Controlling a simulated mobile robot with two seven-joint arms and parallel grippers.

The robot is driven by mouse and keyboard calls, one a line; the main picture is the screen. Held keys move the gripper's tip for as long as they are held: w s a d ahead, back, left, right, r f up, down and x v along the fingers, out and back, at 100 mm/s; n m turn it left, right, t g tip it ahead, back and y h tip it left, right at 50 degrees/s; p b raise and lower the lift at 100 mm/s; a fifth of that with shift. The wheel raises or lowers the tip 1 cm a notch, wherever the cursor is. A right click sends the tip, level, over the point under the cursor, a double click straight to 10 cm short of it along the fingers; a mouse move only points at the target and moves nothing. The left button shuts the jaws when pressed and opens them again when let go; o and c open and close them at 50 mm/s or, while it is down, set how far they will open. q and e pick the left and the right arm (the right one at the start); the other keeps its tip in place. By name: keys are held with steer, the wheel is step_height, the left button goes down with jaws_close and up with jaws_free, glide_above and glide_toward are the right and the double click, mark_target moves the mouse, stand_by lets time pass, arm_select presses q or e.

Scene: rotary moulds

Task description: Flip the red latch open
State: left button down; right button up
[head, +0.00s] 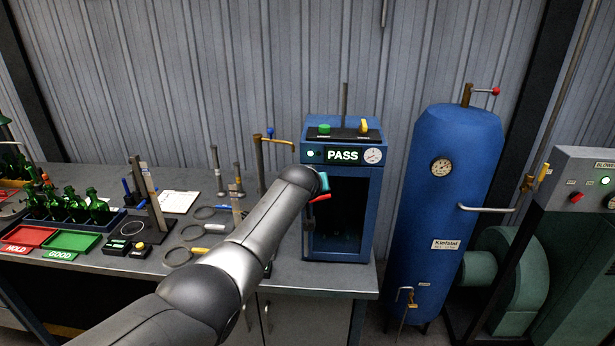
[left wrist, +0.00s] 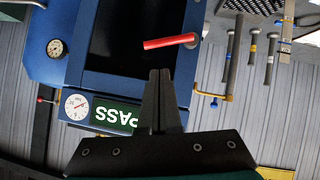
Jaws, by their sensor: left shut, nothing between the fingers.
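The red latch (left wrist: 170,41) is a short red bar at the open front of the blue test cabinet (left wrist: 97,82) in the left wrist view. In the head view part of the red latch (head: 320,198) shows just past the end of my left arm, at the left side of the blue cabinet (head: 372,215). My left gripper (left wrist: 160,74) is shut and empty. Its fingertips point at the latch, with a small gap between them in the picture; I cannot tell the depth. In the head view its fingers are hidden behind my wrist. My right gripper is not in view.
The cabinet's lit PASS sign (head: 342,155) and gauge (head: 373,155) sit above its dark opening. A blue tank (head: 455,200) stands to the right. Green bottles (head: 75,207) and trays are at the far left of the bench.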

arm_select(q)
steer(key=p+v, duration=0.1)
steer(key=v, duration=0.9)
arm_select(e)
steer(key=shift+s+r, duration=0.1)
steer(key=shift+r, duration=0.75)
arm_select(q)
steer(key=shift+a, duration=0.1)
